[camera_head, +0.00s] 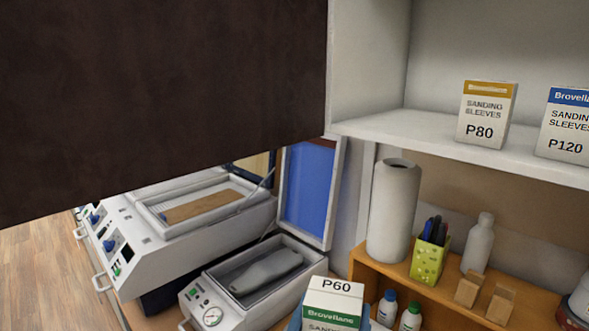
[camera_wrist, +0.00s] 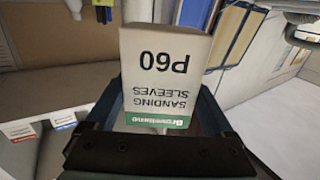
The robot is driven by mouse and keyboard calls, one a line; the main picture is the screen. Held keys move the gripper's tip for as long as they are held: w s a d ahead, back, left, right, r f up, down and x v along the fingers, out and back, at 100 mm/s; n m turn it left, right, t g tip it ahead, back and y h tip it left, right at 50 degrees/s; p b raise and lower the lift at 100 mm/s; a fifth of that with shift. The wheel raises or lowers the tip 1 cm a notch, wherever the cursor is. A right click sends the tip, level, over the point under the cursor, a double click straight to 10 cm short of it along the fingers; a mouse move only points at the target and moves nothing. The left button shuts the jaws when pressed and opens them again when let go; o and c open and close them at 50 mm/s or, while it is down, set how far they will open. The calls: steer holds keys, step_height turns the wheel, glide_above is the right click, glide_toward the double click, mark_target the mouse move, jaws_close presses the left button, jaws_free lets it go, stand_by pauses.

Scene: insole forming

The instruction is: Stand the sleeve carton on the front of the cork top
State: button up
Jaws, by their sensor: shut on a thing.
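The sleeve carton (camera_head: 333,293), white with a green band and marked P60, is at the bottom of the head view, its lower part cut off. Its lettering reads upright there. My gripper (camera_head: 333,320) has a dark blue finger on either side of it. In the wrist view the carton (camera_wrist: 160,62) sits between the fingers of my gripper (camera_wrist: 158,100), its lettering upside down. The gripper is shut on the carton. An orange-brown top (camera_head: 398,273), probably the cork top, lies to the right of the carton. What is under the carton is hidden.
The brown top carries a white roll (camera_head: 393,212), a green pen holder (camera_head: 430,257), a grey bottle (camera_head: 478,243) and wooden blocks (camera_head: 500,304). P80 (camera_head: 486,116) and P120 (camera_head: 567,128) cartons stand on the white shelf (camera_head: 440,135) above. An open machine (camera_head: 265,272) is left.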

steer(key=s+a+f+n+y, duration=0.1)
steer(key=s+f, duration=0.2)
steer(key=f, duration=0.5)
steer(key=s+a+f+n+y, duration=0.1)
steer(key=s+a+f+y, duration=0.1)
steer(key=f, duration=0.7)
steer(key=s+a+f+n+y, duration=0.1)
steer(key=s+a+f+y, duration=0.1)
steer(key=f, duration=0.7)
steer(key=shift+s+f+t, duration=0.2)
steer(key=shift+s+t, duration=0.2)
steer(key=shift+s, duration=0.4)
steer(key=shift+a, duration=0.1)
steer(key=s+f+b, duration=0.1)
steer(key=f+b, duration=0.2)
steer(key=f, duration=0.2)
steer(key=s+f+b, duration=0.1)
steer(key=f+b, duration=0.2)
steer(key=f, duration=0.2)
steer(key=s+f+b, duration=0.2)
steer(key=f+b, duration=0.2)
steer(key=f, duration=0.1)
